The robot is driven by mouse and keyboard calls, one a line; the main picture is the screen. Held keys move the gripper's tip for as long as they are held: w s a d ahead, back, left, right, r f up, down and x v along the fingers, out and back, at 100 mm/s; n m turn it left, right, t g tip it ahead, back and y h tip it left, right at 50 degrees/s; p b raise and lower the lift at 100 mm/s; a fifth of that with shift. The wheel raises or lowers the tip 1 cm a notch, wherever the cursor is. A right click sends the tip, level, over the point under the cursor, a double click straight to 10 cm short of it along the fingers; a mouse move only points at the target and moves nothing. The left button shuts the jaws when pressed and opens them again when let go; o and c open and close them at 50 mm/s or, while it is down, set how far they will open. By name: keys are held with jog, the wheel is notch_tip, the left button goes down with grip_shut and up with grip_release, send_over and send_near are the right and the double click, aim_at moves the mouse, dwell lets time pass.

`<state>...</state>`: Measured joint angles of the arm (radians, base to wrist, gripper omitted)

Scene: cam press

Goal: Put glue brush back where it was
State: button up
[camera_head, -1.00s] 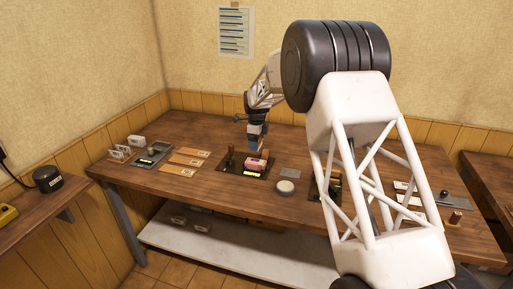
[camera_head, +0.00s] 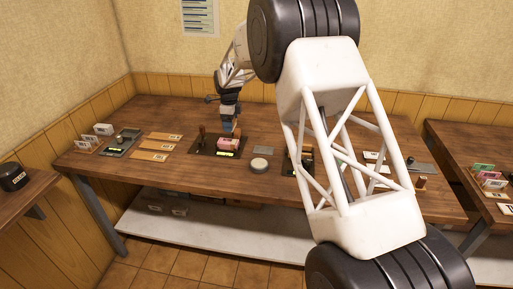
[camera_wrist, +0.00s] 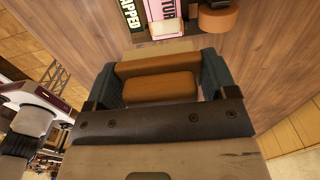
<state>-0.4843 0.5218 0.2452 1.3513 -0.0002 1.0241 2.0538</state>
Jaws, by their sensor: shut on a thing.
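My gripper (camera_head: 229,122) is over the dark tray (camera_head: 203,153) in the middle of the table, just above a pink block. In the wrist view my gripper (camera_wrist: 160,72) is shut on an orange-brown wooden piece, which I take to be the glue brush (camera_wrist: 160,87). A pale strip shows just past its far edge. The brush is too small to make out in the head view. I cannot tell whether it touches anything below.
The tray holds a brown upright post (camera_head: 202,132), the pink block (camera_head: 223,145) and a yellow-green label (camera_head: 226,154). Nearby are a round pale tin (camera_head: 259,165), a grey plate (camera_head: 266,150) and several wooden strips (camera_head: 157,146). The table front is clear.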

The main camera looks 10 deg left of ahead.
jog(key=s+d+f, duration=0.2)
jog(key=s+d, duration=0.2)
jog(key=d, duration=0.2)
jog(key=s+d+f, duration=0.2)
jog(key=s+d, duration=0.3)
jog(key=d, duration=0.1)
jog(key=s+d+f, duration=0.1)
jog(key=s+d, duration=0.3)
jog(key=d, duration=0.3)
jog(key=shift+s+d+f, duration=0.1)
jog(key=shift+s+f, duration=0.05)
jog(key=shift+f, duration=0.25)
send_over(263, 149)
jog(key=shift+s+d+f, duration=0.1)
jog(key=shift+s+f, duration=0.05)
jog(key=shift+f, duration=0.55)
jog(key=shift+f, duration=0.15)
jog(key=shift+f, duration=1.6)
jog(key=shift+f, duration=0.15)
jog(key=o, duration=0.8)
